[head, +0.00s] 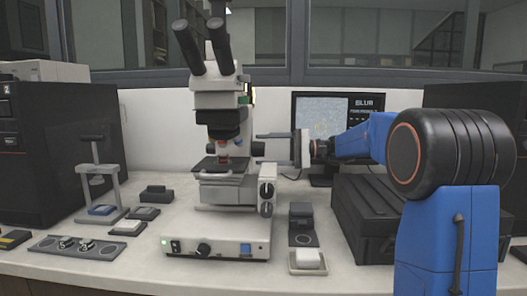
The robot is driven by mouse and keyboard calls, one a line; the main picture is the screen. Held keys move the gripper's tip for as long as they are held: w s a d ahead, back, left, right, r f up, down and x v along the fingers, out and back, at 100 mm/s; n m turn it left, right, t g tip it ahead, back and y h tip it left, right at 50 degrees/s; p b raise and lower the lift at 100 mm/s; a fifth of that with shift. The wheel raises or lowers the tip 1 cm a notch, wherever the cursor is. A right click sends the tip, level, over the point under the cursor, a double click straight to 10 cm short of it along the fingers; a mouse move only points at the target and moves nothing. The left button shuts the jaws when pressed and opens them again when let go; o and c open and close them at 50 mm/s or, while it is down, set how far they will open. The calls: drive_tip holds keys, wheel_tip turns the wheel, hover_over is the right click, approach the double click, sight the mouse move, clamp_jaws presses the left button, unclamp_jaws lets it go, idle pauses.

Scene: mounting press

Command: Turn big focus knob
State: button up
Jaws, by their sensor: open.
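The white microscope (225,100) stands upright on the bench, left of my arm. A dark round focus knob (258,149) sticks out on the right of its column. Two more black knobs sit lower on its right side, an upper one (267,189) and a lower one (266,209). I cannot tell for sure which is the big focus knob. My gripper (262,149) points left and is open, one finger above and one below the height of the dark knob at the column. Whether the fingers touch it cannot be told.
A monitor (364,105) behind my arm reads "BLUR". A black case (357,215) lies right of the microscope. A grey stand (98,180) and small trays are at left.

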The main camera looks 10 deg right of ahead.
drive_tip(key=v, duration=1.6)
drive_tip(key=shift+d, duration=0.25)
drive_tip(key=shift+s, duration=0.15)
idle(0.8)
